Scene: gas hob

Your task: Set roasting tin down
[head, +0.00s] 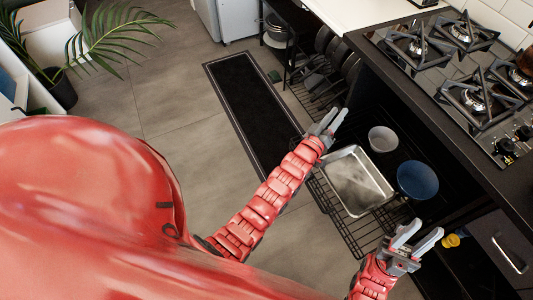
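The roasting tin (357,182) is a shiny, empty, rectangular metal pan. It appears to lie level on a black wire rack (352,232) that juts out from the open compartment under the hob. My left gripper (335,116) is just past the tin's far left corner, with its fingers parted and nothing visible between them. My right gripper (427,228) is open and empty, to the lower right of the tin and apart from it. Neither gripper visibly holds the tin.
A blue bowl (417,180) and a grey bowl (382,139) sit right of the tin. The gas hob (455,70) and counter overhang them. Dishes stand in a rack (325,65) at the back. A dark mat (250,105) lies on the clear floor at left.

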